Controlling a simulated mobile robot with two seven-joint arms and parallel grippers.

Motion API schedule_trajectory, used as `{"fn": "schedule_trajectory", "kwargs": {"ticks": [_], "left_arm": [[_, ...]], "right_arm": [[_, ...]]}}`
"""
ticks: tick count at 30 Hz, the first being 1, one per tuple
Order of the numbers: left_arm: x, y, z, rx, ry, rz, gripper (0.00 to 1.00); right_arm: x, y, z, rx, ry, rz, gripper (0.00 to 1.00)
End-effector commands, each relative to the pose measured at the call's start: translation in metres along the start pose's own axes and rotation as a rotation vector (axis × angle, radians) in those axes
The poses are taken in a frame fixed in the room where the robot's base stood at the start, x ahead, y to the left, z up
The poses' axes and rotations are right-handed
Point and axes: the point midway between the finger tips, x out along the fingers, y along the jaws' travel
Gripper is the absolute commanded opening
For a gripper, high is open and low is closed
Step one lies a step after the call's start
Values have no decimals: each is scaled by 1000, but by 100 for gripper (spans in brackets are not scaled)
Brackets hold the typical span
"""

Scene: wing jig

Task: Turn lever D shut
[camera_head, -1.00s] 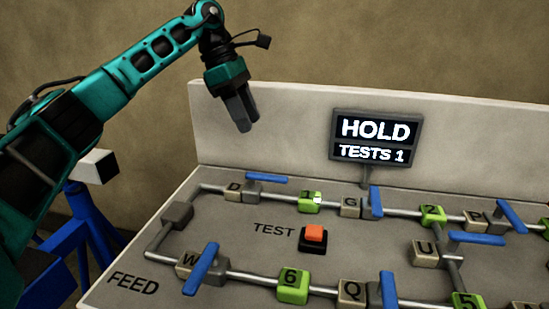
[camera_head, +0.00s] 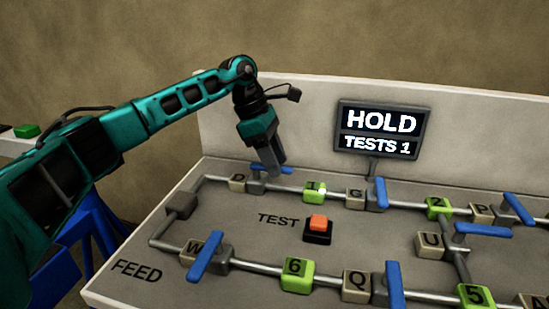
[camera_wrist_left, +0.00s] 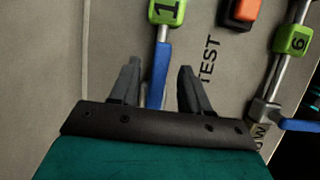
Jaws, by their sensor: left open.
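Lever D's blue handle (camera_head: 287,171) is at the back left of the pipe board, beside the beige D block (camera_head: 237,183), lying along the pipe towards the green 1 block (camera_head: 314,191). In the left wrist view the handle (camera_wrist_left: 159,78) is between the two fingers, with a gap on each side. My left gripper (camera_head: 274,160) is open, points down at the handle and hides part of it. It also shows in the left wrist view (camera_wrist_left: 158,68). The D block is hidden there. My right gripper is in neither view.
A display (camera_head: 379,131) reads HOLD and TESTS 1. An orange TEST button (camera_head: 318,223) stands in front of the D lever. Several other blue levers, lettered blocks and green numbered blocks sit along the pipes. A pale back panel (camera_head: 310,115) rises behind.

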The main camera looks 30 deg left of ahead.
Motion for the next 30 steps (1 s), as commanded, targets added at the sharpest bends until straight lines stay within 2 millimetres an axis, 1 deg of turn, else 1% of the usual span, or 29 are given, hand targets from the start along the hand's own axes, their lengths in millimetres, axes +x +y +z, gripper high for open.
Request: {"fn": "schedule_trajectory", "kwargs": {"ticks": [5, 18, 20, 30], "left_arm": [[0, 0, 0, 0, 0, 0, 47], [0, 0, 0, 0, 0, 0, 5], [0, 0, 0, 0, 0, 0, 0], [0, 0, 0, 0, 0, 0, 0]], "right_arm": [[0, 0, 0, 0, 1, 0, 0], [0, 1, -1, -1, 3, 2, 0], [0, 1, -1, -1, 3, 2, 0], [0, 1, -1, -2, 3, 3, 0]]}}
